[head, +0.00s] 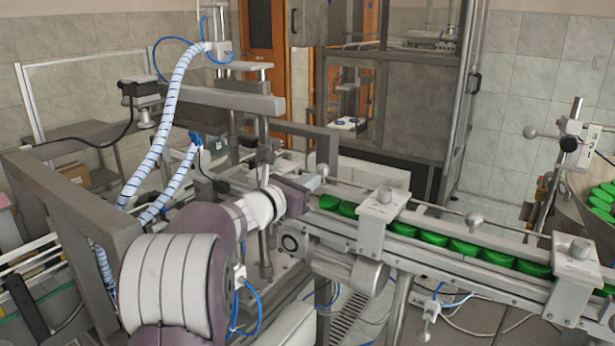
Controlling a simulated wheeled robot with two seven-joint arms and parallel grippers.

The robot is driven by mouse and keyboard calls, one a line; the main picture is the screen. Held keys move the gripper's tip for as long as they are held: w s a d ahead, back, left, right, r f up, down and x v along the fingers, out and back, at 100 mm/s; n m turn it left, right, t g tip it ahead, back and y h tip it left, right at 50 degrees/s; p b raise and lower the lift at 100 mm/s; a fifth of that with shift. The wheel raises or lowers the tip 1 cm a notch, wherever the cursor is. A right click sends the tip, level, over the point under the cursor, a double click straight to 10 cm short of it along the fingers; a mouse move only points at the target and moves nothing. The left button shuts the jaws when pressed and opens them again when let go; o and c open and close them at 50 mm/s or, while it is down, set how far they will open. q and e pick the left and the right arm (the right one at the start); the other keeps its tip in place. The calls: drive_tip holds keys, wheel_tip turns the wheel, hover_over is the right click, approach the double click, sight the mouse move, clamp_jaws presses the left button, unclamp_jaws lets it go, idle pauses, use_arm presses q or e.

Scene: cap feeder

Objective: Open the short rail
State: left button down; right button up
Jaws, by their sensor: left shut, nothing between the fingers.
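My left gripper (313,181) reaches in from the lower left, past my white and purple arm. Its dark fingers are closed with nothing between them. They are at the left end of the cap conveyor (455,272), close to a round metal knob (323,170); I cannot tell whether they touch it. A thin metal rail (425,204) runs along the far side of the conveyor, with another ball knob (474,219) further right. Which part is the short rail is not clear, and my gripper hides some of that end. My right gripper is not in view.
Green caps (467,248) lie in a row on the conveyor. Metal clamp blocks (381,211) straddle it. A motor (350,268) hangs below its left end. A post (262,140) and striped hoses (165,120) crowd the left. A cap bowl (585,220) stands at right.

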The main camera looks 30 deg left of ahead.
use_arm(q)
drive_tip(key=w+r+g+p, duration=0.1)
drive_tip(key=w+r+p, duration=0.3)
drive_tip(key=w+p, duration=0.2)
drive_tip(key=w+d+r+g+p, duration=0.1)
drive_tip(key=w+r+g+p, duration=0.1)
drive_tip(key=w+r+p, duration=0.2)
drive_tip(key=shift+w+g+y+p, duration=0.3)
drive_tip(key=shift+w+p, duration=0.85)
drive_tip(key=shift+w, duration=0.45)
